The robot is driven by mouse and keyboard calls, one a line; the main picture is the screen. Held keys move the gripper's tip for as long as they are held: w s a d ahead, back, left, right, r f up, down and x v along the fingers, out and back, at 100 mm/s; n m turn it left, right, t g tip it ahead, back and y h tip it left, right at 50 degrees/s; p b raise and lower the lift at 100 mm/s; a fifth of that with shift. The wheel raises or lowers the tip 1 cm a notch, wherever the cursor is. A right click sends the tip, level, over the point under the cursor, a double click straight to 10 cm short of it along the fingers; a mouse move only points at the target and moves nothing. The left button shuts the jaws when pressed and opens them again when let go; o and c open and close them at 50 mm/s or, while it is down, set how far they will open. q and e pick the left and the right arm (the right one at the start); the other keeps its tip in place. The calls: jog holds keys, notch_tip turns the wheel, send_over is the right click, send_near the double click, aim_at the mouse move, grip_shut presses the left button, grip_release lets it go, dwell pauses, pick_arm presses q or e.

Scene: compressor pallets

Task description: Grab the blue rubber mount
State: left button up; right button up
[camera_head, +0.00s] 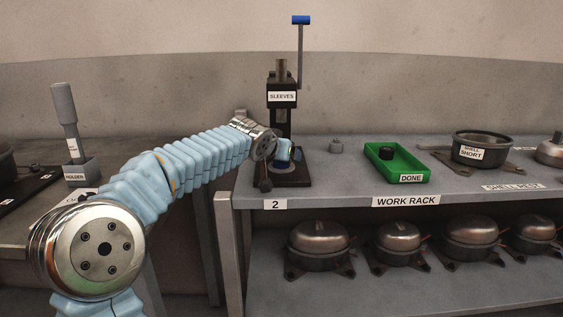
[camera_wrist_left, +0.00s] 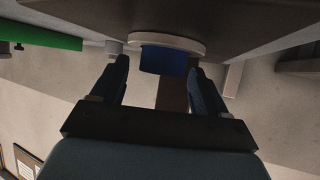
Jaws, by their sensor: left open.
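The blue rubber mount (camera_wrist_left: 163,61) shows in the left wrist view as a dark blue block beneath a pale round rim, ahead of my fingers. My left gripper (camera_wrist_left: 160,82) is open, with one dark finger on each side of the mount's line. The fingers look apart from it, and nothing is held between them. In the head view my left gripper (camera_head: 297,154) is at the base of the sleeves press (camera_head: 282,98), largely hidden by its own wrist. My right gripper is out of view.
A green DONE tray (camera_head: 369,150) holds a black ring (camera_head: 386,153). A SHELL-SHORT pot (camera_head: 482,149) stands farther right. A grey holder (camera_head: 79,171) stands on the left table. Several compressors fill the lower shelf.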

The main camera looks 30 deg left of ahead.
pick_arm(q)
jog(key=c, duration=1.2)
